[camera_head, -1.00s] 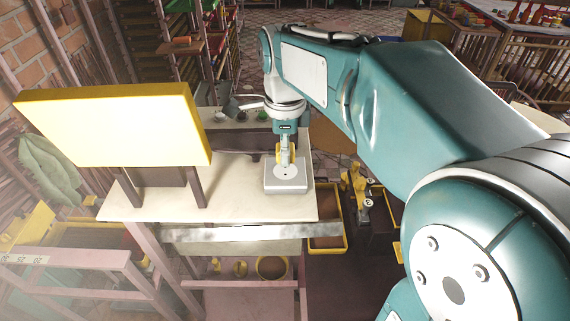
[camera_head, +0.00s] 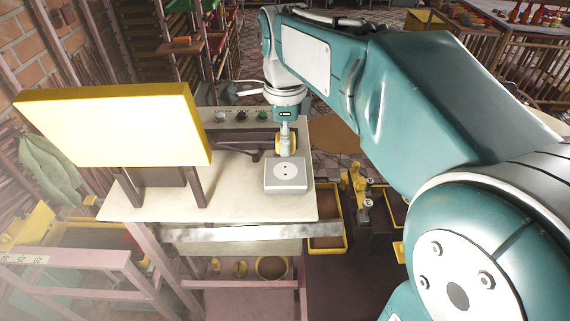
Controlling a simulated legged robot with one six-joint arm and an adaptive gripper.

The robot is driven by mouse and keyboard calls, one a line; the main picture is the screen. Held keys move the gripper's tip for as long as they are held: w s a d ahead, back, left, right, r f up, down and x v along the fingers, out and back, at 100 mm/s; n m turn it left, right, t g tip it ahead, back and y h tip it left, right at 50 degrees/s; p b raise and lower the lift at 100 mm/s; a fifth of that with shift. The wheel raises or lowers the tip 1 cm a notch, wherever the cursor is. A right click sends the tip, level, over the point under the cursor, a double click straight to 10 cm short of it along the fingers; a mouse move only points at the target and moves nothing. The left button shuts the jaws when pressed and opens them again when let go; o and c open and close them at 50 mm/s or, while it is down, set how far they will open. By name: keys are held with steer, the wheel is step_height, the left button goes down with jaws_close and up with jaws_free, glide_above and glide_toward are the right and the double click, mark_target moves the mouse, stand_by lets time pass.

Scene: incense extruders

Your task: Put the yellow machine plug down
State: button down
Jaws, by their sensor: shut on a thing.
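My gripper (camera_head: 285,147) points down over the pale worktop, just behind the white socket box (camera_head: 287,188). It is shut on the yellow plug (camera_head: 278,147), of which only a small part shows beside the fingers. The socket box sits near the worktop's right end, and the two dark holes in its top face are in plain view, with nothing in them. I cannot tell how far the plug is above the worktop.
The pale worktop (camera_head: 238,200) has free room left of the socket box. A dark cable (camera_head: 238,151) lies behind that space. A control panel with several buttons (camera_head: 241,116) stands at the back. A large yellow panel (camera_head: 115,125) rises at the left.

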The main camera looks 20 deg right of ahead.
step_height(320, 180, up, 2)
steer(key=r, duration=0.1)
glide_above(241, 177)
step_height(241, 177, down, 10)
steer(key=shift+f, duration=0.15)
steer(key=shift+f, duration=0.55)
steer(key=shift+c, duration=1.1)
jaws_free()
